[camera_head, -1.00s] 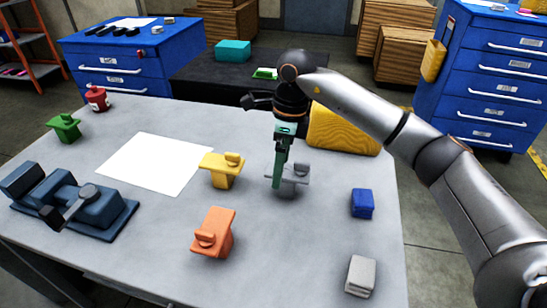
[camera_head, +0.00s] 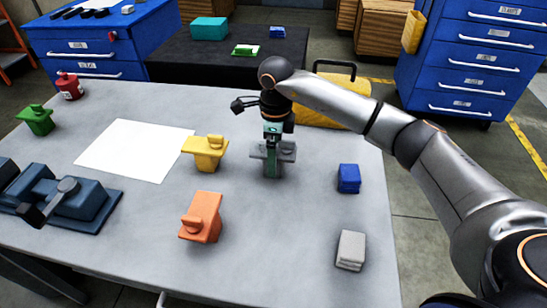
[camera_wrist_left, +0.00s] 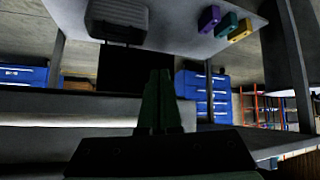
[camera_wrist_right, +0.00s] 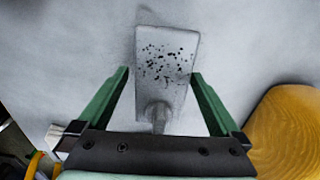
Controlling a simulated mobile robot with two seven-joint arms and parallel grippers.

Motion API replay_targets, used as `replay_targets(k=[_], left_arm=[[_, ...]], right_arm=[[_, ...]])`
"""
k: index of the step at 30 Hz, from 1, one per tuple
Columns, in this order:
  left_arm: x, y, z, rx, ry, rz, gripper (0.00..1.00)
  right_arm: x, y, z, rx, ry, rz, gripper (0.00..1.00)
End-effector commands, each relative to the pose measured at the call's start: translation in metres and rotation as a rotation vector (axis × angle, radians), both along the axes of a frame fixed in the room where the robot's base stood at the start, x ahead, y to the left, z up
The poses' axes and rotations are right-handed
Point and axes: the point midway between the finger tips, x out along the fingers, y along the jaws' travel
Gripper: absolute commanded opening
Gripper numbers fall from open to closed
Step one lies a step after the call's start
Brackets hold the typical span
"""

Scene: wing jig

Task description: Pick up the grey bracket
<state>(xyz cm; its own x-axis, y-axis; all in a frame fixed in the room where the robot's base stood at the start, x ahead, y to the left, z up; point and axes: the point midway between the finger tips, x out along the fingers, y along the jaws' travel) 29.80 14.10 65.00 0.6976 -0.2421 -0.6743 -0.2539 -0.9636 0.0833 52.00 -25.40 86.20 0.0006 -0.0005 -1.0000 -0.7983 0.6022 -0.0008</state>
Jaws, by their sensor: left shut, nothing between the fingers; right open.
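The grey bracket (camera_head: 285,152) stands on the table, right of the yellow bracket. My right gripper (camera_head: 271,165) is directly over it, pointing down, and partly hides it. In the right wrist view the grey bracket (camera_wrist_right: 166,65) has a speckled flat top and a small knob, and lies between the open green fingers of my right gripper (camera_wrist_right: 160,85). Gaps show on both sides of it. My left gripper (camera_wrist_left: 160,100) shows only in the left wrist view, with its green fingers together and empty.
The yellow bracket (camera_head: 205,152) and orange bracket (camera_head: 201,217) stand to the left. A blue block (camera_head: 348,178) and a light grey block (camera_head: 351,250) lie to the right. A yellow case (camera_head: 325,113) stands behind my right gripper. White paper (camera_head: 130,150) lies flat at left.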

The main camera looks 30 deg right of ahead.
Motion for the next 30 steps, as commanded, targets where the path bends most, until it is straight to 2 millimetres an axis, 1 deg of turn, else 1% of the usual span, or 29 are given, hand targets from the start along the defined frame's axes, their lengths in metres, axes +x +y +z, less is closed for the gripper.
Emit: replay_targets(k=[1,4,7,12,30], left_arm=[[0.001,0.0,0.001,-0.001,-0.002,0.0,0.0],[0.001,0.0,0.001,0.0,-0.004,0.001,0.0],[0.002,0.0,0.001,0.0,-0.005,0.0,0.0],[0.002,0.001,0.001,0.001,-0.006,0.001,0.0],[0.003,0.001,0.002,0.001,-0.008,0.002,0.0]], right_arm=[[0.0,-0.001,-0.009,0.0,0.005,-0.001,1.0],[0.0,-0.001,-0.023,0.0,0.003,0.0,1.0],[0.001,-0.001,-0.028,0.0,0.0,0.0,1.0],[0.001,-0.001,-0.028,0.0,0.0,0.0,1.0],[0.001,-0.001,-0.028,0.0,0.0,0.0,0.33]])
